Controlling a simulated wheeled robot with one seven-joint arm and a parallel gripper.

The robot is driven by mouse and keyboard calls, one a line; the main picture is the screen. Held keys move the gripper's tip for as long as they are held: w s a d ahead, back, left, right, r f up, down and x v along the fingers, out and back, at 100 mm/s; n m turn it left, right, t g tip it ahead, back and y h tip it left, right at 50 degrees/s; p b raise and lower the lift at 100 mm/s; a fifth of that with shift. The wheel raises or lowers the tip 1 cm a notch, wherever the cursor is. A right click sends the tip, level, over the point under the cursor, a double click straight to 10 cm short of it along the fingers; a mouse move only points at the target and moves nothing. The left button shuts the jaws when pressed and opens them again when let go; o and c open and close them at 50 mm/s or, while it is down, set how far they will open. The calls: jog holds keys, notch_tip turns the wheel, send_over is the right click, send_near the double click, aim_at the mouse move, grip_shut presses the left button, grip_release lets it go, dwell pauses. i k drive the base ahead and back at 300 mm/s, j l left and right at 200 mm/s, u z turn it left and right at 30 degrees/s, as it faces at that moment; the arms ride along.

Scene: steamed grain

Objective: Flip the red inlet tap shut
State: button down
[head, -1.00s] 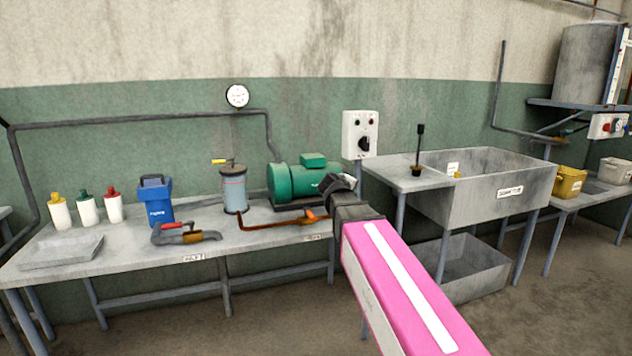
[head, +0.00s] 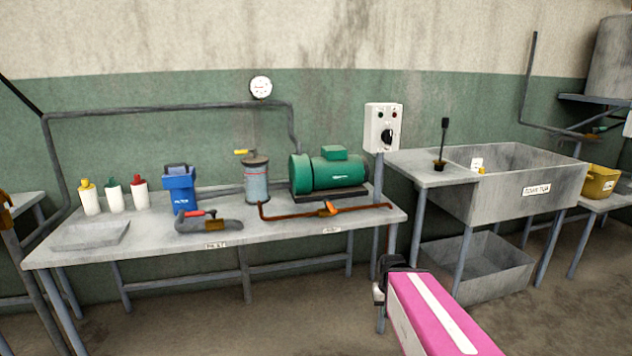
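The red inlet tap (head: 194,213) sits on a short grey pipe piece (head: 222,225) at the front of the bench, above a small label. Its red handle looks roughly level and in line with the pipe, but it is too small to be sure. My gripper (head: 383,279) is at the end of my pink arm, low and to the right, in front of the bench's right end. It is well apart from the tap. Its fingers are dark and small, and I cannot tell whether they are open or shut.
On the bench (head: 150,249) stand a blue filter box (head: 181,190), a grey cylinder with a yellow lever (head: 257,182), a green motor (head: 328,172), several bottles and a tray (head: 90,235). An orange tap (head: 328,209) sits on a copper pipe. A sink (head: 520,195) stands right.

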aim_at(212, 212)
jog(key=u, duration=1.5)
